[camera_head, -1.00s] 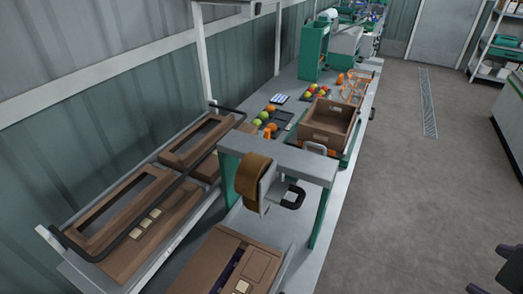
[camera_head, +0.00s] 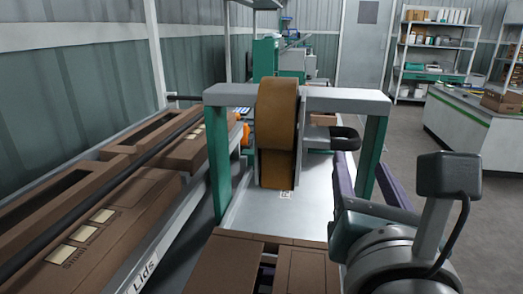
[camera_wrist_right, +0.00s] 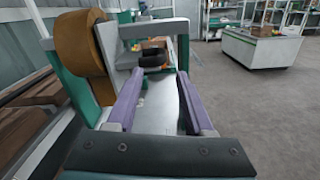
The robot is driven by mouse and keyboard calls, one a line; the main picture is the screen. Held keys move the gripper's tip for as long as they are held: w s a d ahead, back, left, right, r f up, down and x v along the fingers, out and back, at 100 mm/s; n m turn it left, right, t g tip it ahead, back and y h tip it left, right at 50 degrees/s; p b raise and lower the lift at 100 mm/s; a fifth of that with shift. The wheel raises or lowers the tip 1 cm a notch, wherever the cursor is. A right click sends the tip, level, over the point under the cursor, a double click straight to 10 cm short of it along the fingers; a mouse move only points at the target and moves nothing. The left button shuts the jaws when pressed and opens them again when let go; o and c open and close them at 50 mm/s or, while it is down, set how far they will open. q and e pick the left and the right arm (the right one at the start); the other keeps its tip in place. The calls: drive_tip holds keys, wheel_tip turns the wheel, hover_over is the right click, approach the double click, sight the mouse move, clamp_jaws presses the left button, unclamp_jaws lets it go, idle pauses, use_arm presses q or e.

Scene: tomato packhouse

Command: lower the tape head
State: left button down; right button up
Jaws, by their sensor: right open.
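The tape head hangs on a grey crossbar with green posts; its big brown tape roll (camera_head: 277,115) fills the middle of the head view. Its black loop handle (camera_head: 345,139) sticks out on the right, under the crossbar (camera_head: 345,97). My right gripper (camera_head: 357,168) has purple fingers, spread apart and empty, just below and in front of the handle. In the right wrist view the handle (camera_wrist_right: 153,56) shows just beyond and between the fingertips (camera_wrist_right: 160,76), apart from them as far as I can tell. The tape roll (camera_wrist_right: 82,42) is to the left. My left gripper is out of view.
A brown carton (camera_head: 215,262) lies at the near end of the metal bench (camera_head: 312,205). Carton lids (camera_head: 95,225) lie on a sloping rack to the left, with a dark rail over them. Open floor lies to the right, before a white counter (camera_head: 470,130).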

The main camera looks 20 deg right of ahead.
sight(355, 134)
drive_tip(key=x, duration=0.9)
drive_tip(key=shift+d+r+p, duration=0.1)
drive_tip(key=shift+d+p, duration=0.15)
drive_tip(key=shift+p, duration=0.1)
drive_tip(key=shift+c, duration=0.4)
clamp_jaws()
idle(0.5)
